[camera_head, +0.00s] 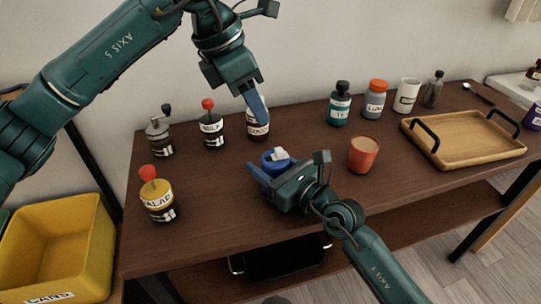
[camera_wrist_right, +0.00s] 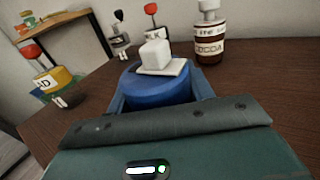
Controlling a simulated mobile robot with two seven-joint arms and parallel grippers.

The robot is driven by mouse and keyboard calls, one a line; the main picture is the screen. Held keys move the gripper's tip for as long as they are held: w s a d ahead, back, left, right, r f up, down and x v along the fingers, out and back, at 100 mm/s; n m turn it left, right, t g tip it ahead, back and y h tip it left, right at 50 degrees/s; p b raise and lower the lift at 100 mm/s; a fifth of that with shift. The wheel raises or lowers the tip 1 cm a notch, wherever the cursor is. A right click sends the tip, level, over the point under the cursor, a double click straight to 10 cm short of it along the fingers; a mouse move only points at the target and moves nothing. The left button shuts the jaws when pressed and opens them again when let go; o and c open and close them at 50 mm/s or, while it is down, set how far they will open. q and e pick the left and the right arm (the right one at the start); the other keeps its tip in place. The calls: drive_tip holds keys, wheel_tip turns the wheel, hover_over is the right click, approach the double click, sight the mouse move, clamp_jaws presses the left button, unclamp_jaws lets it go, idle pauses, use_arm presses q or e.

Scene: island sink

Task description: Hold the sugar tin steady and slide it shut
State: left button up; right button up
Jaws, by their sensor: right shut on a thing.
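The sugar tin (camera_head: 270,166) is a round blue tin on the dark wooden table. It also shows in the right wrist view (camera_wrist_right: 158,88). A white square plate with a white cube-shaped knob (camera_wrist_right: 155,52) sits on its top, towards the far side; whether a gap is left under it I cannot tell. My right gripper (camera_wrist_right: 161,97) is shut on the tin, one blue finger on each side. My left gripper (camera_head: 260,108) is above and behind the tin, pointing down in front of the cocoa bottle, apart from the tin. Its fingers overlap, so their opening is unclear.
The cocoa bottle (camera_head: 257,125), milk bottle (camera_head: 211,130) and a grinder (camera_head: 159,138) stand behind. A yellow jar (camera_head: 157,200) is at left, an orange cup (camera_head: 363,153) at right. A wooden tray (camera_head: 465,139) lies farther right. The table between jar and tin is clear.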

sight(278, 150)
use_arm(q)
drive_tip(key=shift+m, duration=0.4)
drive_tip(key=x, duration=1)
drive_tip(key=shift+d+f, duration=0.15)
drive_tip(key=shift+f, duration=0.15)
drive_tip(key=shift+h, duration=0.3)
clamp_jaws()
